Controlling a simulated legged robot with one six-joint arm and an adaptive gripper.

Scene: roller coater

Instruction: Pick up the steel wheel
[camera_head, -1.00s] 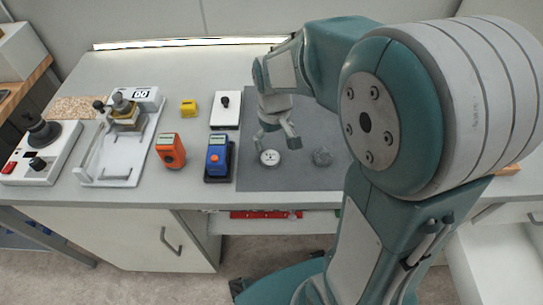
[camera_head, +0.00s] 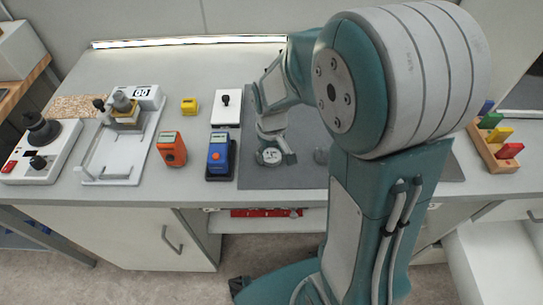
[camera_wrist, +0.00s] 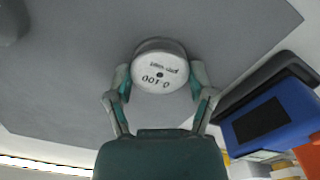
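A round wheel with a white face marked "0-100" (camera_head: 270,157) lies on the dark grey mat (camera_head: 262,184). It looks like the steel wheel, and it also shows in the wrist view (camera_wrist: 160,70). My gripper (camera_head: 273,150) is low over the mat, with one finger on each side of the wheel. In the wrist view my gripper (camera_wrist: 160,78) has its fingers spread, very close to the wheel's sides. I cannot tell whether they touch it. The wheel appears to rest on the mat.
A white box (camera_head: 227,108) with a black knob stands behind.

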